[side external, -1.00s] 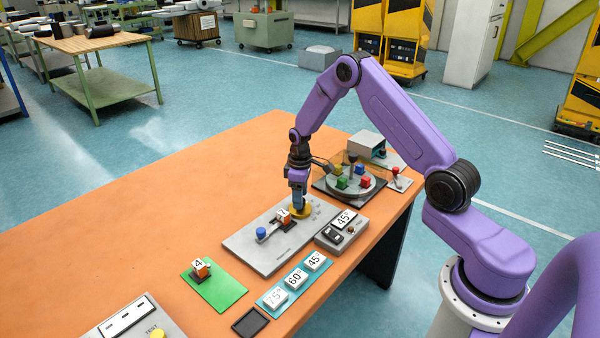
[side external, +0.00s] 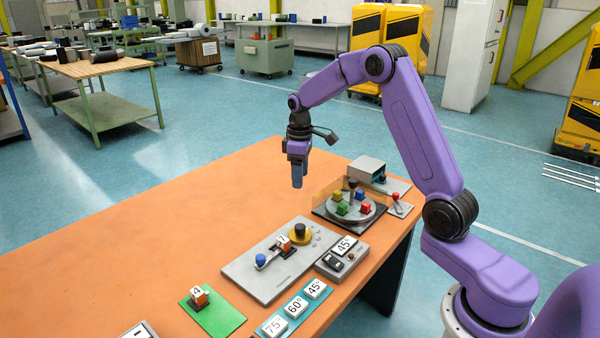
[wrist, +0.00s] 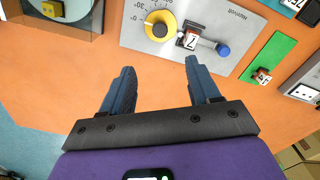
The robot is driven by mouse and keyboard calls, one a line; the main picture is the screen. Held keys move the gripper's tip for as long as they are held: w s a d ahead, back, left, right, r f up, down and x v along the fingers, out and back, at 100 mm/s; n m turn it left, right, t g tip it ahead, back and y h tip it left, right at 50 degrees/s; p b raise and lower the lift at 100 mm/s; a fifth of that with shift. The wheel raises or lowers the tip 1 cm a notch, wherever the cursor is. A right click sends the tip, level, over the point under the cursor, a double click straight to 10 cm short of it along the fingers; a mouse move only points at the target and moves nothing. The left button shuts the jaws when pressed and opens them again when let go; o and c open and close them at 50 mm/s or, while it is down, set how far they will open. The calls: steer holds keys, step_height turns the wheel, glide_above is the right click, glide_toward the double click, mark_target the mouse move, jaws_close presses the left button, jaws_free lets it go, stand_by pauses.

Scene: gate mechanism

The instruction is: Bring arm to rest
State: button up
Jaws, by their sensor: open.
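My gripper (side external: 297,172) hangs above the orange table, up and behind the grey plate, with its fingers pointing down. In the wrist view my gripper (wrist: 157,82) is open, with nothing between its blue fingers. The grey plate (side external: 262,281) holds a yellow dial with a black knob (side external: 300,231), a small orange block marked 7 (side external: 284,243) and a lever with a blue knob (side external: 261,259). In the wrist view the dial (wrist: 160,27) and the block (wrist: 191,39) lie beyond the fingertips, apart from them.
A turntable with several coloured cubes (side external: 351,208) stands right of my gripper, behind a clear panel. A green mat (side external: 219,318) holds an orange block marked 4 (side external: 199,296). Angle tiles (side external: 295,306) lie near the front edge. The table's left part is clear.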

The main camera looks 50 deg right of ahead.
steer(key=shift+r, duration=0.1)
steer(key=s+a+r+n, duration=0.2)
steer(key=s+a, duration=0.5)
steer(key=a, duration=0.1)
steer(key=s+a+r+n, duration=0.1)
steer(key=s+a+r, duration=0.2)
steer(key=s+a, duration=0.4)
steer(key=s+a+n, duration=0.1)
steer(key=s+n, duration=0.3)
steer(key=s, duration=1.9)
steer(key=shift+a+f, duration=0.4)
